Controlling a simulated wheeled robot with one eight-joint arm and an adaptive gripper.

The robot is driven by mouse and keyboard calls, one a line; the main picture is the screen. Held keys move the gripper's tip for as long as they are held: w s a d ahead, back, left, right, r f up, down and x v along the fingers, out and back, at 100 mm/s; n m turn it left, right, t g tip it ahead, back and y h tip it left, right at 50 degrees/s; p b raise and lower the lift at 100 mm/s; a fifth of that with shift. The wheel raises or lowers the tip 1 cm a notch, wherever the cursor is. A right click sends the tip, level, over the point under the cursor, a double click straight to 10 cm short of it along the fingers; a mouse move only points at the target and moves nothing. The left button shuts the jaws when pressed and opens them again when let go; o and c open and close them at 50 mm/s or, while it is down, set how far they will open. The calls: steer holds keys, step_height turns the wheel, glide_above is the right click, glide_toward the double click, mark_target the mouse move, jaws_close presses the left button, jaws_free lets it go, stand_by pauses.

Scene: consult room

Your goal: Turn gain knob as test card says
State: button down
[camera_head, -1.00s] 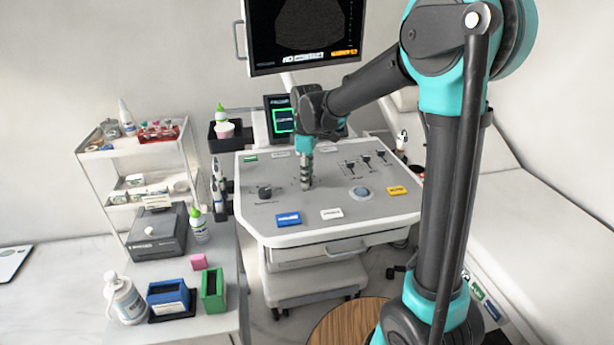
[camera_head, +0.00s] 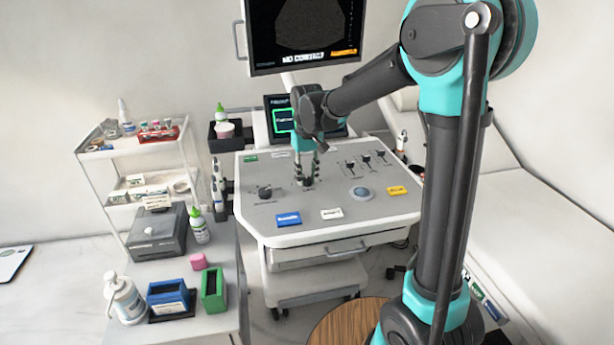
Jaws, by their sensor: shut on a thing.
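The grey console panel (camera_head: 345,213) stands in the middle of the view. My gripper (camera_head: 307,182) points down at the panel, left of its centre. Its two fingers stand side by side, shut on a small dark knob (camera_head: 308,183) that they mostly hide. A second dark knob (camera_head: 265,191) is apart from the gripper, to the left. The knob labels are too small to read, so I cannot tell from print which is the gain knob. I cannot make out a test card for certain; a small dark screen with a green frame (camera_head: 283,122) is behind my gripper.
Blue (camera_head: 288,219), white (camera_head: 331,214) and yellow (camera_head: 397,190) buttons and a trackball (camera_head: 362,194) lie on the panel, with several sliders (camera_head: 366,160) behind. A monitor (camera_head: 304,35) hangs above. A shelf cart (camera_head: 140,165) stands left, an exam couch (camera_head: 540,230) right.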

mark_target(307, 179)
steer(key=m, duration=0.3)
steer(key=shift+m, duration=2.1)
steer(key=c, duration=1.2)
jaws_free()
step_height(307, 179, up, 12)
steer(key=shift+s, duration=0.1)
